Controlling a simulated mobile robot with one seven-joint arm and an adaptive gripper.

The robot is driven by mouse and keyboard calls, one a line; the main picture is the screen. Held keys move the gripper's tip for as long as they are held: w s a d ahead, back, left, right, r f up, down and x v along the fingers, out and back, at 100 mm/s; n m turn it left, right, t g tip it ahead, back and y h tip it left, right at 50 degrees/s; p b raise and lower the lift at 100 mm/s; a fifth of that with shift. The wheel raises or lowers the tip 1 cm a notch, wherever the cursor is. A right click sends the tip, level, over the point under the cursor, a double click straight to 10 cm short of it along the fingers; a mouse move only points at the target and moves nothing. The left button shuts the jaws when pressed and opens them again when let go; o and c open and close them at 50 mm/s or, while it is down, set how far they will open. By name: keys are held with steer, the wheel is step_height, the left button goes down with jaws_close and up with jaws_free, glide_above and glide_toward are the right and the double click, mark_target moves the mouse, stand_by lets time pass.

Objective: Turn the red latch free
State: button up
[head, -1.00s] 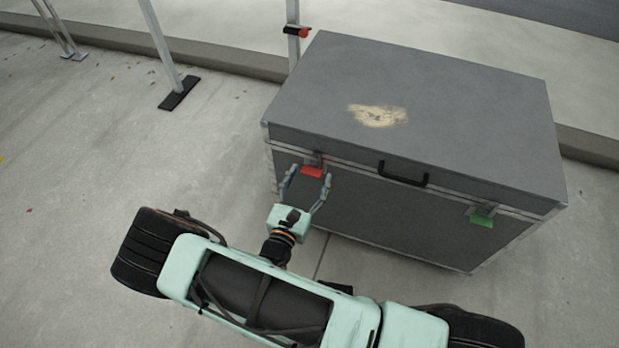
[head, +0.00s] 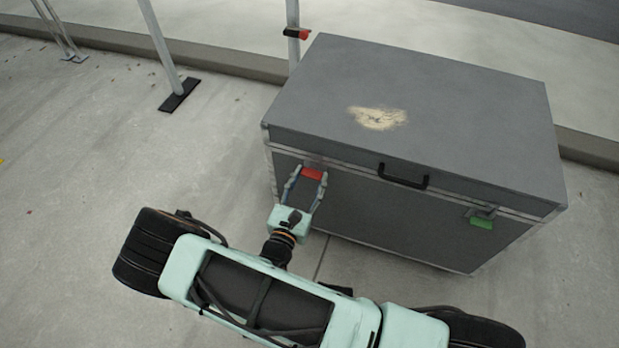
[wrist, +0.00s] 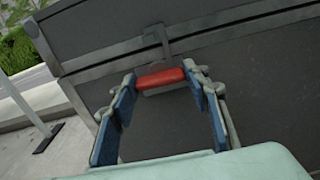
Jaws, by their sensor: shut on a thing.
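The red latch (head: 313,173) is on the left part of the front face of a grey case (head: 470,110), just under the lid seam. In the wrist view the red latch (wrist: 160,78) lies crosswise between the fingertips, with a metal hasp above it. My gripper (head: 308,176) is shut on the red latch, one finger at each end of it. The fingers also show in the wrist view (wrist: 158,84), with blue pads on their inner sides. A green latch (head: 481,223) hangs on the right part of the same face.
A black handle (head: 403,176) sits at the middle of the lid's front edge. The lid is closed and has a pale worn patch (head: 378,118). A metal post with a black foot (head: 179,94) stands to the left. Bare concrete lies left of the case.

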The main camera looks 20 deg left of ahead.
steer(key=m+p, duration=0.1)
steer(key=m, duration=0.3)
steer(key=shift+p, duration=0.3)
steer(key=m+p, duration=0.1)
steer(key=m, duration=0.3)
steer(key=shift+m, duration=0.4)
steer(key=m+p, duration=0.1)
steer(key=m, duration=0.3)
steer(key=shift+m, duration=0.3)
steer(key=m+p, duration=0.1)
steer(key=m, duration=0.3)
steer(key=shift+m, duration=0.3)
steer(key=o, duration=1.2)
steer(key=shift+c, duration=0.2)
